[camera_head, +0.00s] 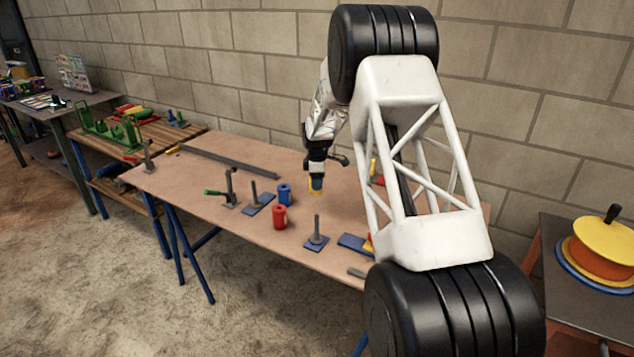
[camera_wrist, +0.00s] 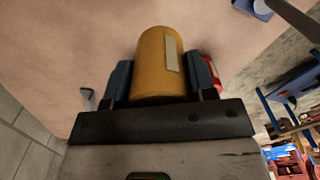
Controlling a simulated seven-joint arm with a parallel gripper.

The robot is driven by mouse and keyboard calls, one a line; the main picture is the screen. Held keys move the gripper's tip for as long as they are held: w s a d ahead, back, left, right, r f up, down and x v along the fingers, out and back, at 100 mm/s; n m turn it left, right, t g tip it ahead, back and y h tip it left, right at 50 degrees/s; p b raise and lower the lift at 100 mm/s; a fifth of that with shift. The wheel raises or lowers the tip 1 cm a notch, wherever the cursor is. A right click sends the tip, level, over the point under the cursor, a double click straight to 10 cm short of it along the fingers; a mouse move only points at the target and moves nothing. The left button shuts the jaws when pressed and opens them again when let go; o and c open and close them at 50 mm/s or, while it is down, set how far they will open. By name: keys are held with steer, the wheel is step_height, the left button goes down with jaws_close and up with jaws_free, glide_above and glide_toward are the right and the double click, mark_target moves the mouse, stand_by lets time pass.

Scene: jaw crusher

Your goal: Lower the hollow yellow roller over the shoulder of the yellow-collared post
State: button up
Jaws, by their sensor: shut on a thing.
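The hollow yellow roller (camera_wrist: 160,62) is held between the two fingers of my gripper (camera_wrist: 162,80) in the wrist view, with a pale stripe on its side. In the head view my gripper (camera_head: 316,178) points down, with the yellow roller (camera_head: 316,186) at its tip above the table. I cannot pick out the yellow-collared post for sure. A yellow patch (camera_head: 368,245) shows beside a blue base (camera_head: 352,242) at the edge of my arm, which hides the rest. A grey post on a blue base (camera_head: 316,235) stands in front and shows no yellow collar.
A blue roller (camera_head: 284,193) and a red roller (camera_head: 279,217) stand left of my gripper. Another post on a blue base (camera_head: 258,201) and a green-handled clamp (camera_head: 229,195) stand farther left. A long dark bar (camera_head: 230,163) lies at the back. My arm hides the table's right part.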

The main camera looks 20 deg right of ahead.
stand_by(0.3)
steer(key=w+a+r, duration=0.3)
steer(key=a, duration=0.4)
steer(key=w+a+r, duration=0.4)
steer(key=a, duration=0.4)
steer(key=w+a+r, duration=0.3)
steer(key=a, duration=0.4)
steer(key=shift+w+a+r, duration=0.15)
steer(key=shift+w, duration=0.2)
steer(key=shift+f, duration=2.9)
steer(key=shift+f, duration=2.15)
